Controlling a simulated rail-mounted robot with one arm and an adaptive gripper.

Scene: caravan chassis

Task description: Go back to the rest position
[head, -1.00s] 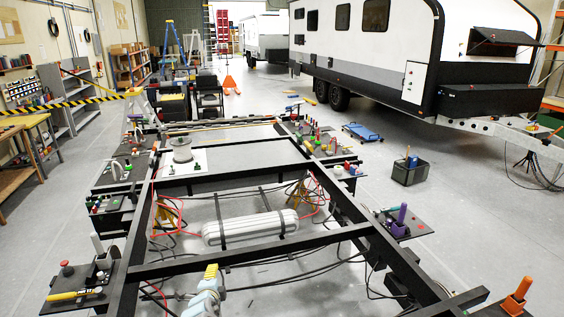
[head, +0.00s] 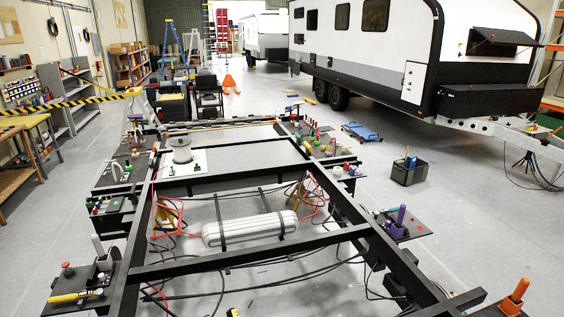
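My gripper is not visible in the head view. Only a small yellow and dark piece (head: 233,312) shows at the bottom edge, left of centre, and I cannot tell what it belongs to. The black chassis frame (head: 240,262) stretches away in front of me. No object is seen held.
Side shelves along the frame carry tools: a yellow-handled tool (head: 75,296) at left, a purple holder (head: 401,216) and an orange holder (head: 516,295) at right.

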